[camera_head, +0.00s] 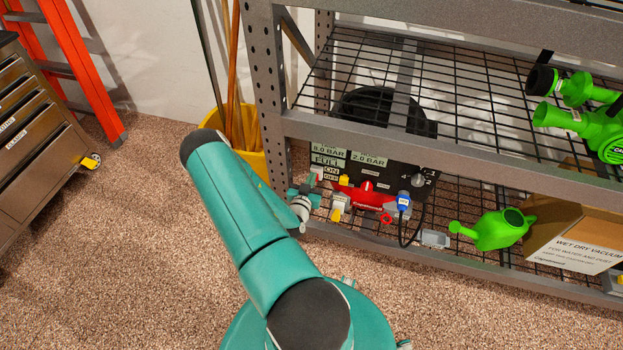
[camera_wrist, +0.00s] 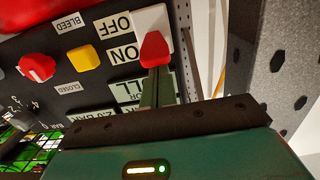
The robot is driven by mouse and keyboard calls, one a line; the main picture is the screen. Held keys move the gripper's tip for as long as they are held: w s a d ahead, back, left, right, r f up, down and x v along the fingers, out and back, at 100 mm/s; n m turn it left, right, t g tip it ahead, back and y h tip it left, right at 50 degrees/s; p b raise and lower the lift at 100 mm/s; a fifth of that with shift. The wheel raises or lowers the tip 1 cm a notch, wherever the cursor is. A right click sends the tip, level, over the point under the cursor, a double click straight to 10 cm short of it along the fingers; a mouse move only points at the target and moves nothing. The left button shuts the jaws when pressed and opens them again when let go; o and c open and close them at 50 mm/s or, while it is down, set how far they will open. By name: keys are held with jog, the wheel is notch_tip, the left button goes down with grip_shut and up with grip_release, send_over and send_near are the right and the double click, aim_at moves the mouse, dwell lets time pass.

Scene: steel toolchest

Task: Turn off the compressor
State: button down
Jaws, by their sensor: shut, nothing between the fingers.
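The compressor's black panel (camera_head: 395,178) stands on the lower rack shelf in the head view, with ON and OFF labels at its left. In the wrist view the panel appears upside down. A red switch (camera_wrist: 155,48) sits on a white plate beside the OFF label (camera_wrist: 112,27) and ON label (camera_wrist: 124,54), its wide end level with ON. My gripper (camera_wrist: 157,84) is shut and empty, its fingertips right at the switch's wide end; I cannot tell whether they touch. In the head view my gripper (camera_head: 312,188) is at the panel's left edge, its fingers hardly visible.
A yellow knob (camera_wrist: 85,57) and a red knob (camera_wrist: 37,67) are beside the switch. The perforated rack post (camera_head: 270,100) stands close to my arm. A green watering can (camera_head: 500,230) and a cardboard box (camera_head: 575,235) are on the right. Open floor lies at the left.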

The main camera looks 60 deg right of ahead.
jog(key=shift+a+f+h, duration=0.3)
jog(key=shift+f+h, duration=0.25)
jog(key=shift+h, duration=0.15)
jog(key=f, duration=0.2)
jog(key=shift+s+a+f, duration=0.1)
jog(key=shift+a+f, duration=0.25)
jog(key=shift+f, duration=0.05)
jog(key=shift+r, duration=0.1)
